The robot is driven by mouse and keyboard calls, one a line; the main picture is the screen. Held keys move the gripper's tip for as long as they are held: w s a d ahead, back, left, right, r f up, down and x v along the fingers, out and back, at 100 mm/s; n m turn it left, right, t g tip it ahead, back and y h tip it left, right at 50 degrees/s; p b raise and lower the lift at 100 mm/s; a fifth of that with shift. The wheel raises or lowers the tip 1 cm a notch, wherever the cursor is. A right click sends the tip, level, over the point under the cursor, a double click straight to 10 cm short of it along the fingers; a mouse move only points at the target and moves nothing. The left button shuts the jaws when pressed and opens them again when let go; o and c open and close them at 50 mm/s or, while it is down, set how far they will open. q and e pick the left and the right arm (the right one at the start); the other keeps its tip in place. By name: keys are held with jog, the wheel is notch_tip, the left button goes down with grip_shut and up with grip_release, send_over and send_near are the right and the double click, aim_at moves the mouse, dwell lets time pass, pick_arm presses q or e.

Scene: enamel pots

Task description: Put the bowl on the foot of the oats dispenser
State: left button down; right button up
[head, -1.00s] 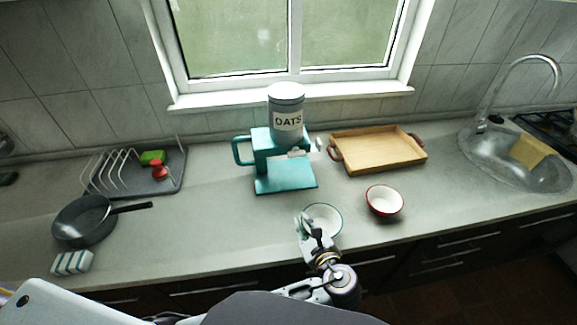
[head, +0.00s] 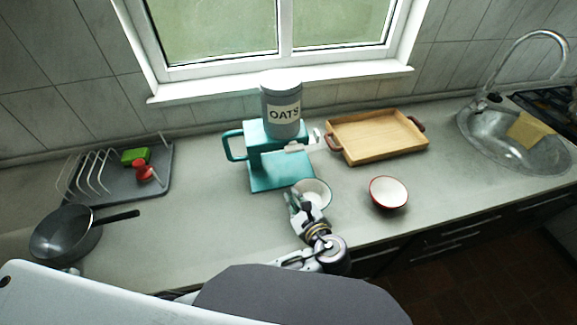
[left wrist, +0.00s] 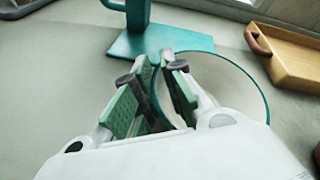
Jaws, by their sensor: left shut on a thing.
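The teal oats dispenser (head: 262,150) stands against the back of the counter, with a grey canister labelled OATS on top. Its flat teal foot (head: 280,178) faces the front and is bare; the foot also shows in the left wrist view (left wrist: 135,44). A white bowl with a green rim (head: 318,190) is just in front and right of the foot. My left gripper (head: 294,198) is shut on the bowl's left wall; in the left wrist view the pads (left wrist: 163,85) pinch the rim of the bowl (left wrist: 232,85). I cannot tell whether the bowl is lifted. My right gripper does not show.
A second bowl, white inside with a red rim (head: 388,192), stands to the right. A wooden tray (head: 376,138) lies behind it, near the sink (head: 510,140). A dish rack (head: 110,175) and a dark pan (head: 66,234) are at the left.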

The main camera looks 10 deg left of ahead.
pick_arm(q)
jog(key=w+a, duration=0.2)
jog(key=w, duration=0.2)
jog(key=w+a+p, duration=0.1)
jog(key=w+a, duration=0.2)
jog(key=w, duration=0.1)
jog(key=w+a, duration=0.2)
jog(key=w, duration=0.2)
jog(key=shift+w+a, duration=0.15)
dwell(0.3)
jog(key=shift+w+a+p, duration=0.15)
jog(key=shift+w+p, duration=0.15)
jog(key=x, duration=0.3)
jog(key=shift+w+a+r, duration=0.1)
jog(key=shift+w+r, duration=0.05)
jog(key=shift+r, duration=0.05)
jog(key=shift+f, duration=0.4)
jog(key=shift+f, duration=0.1)
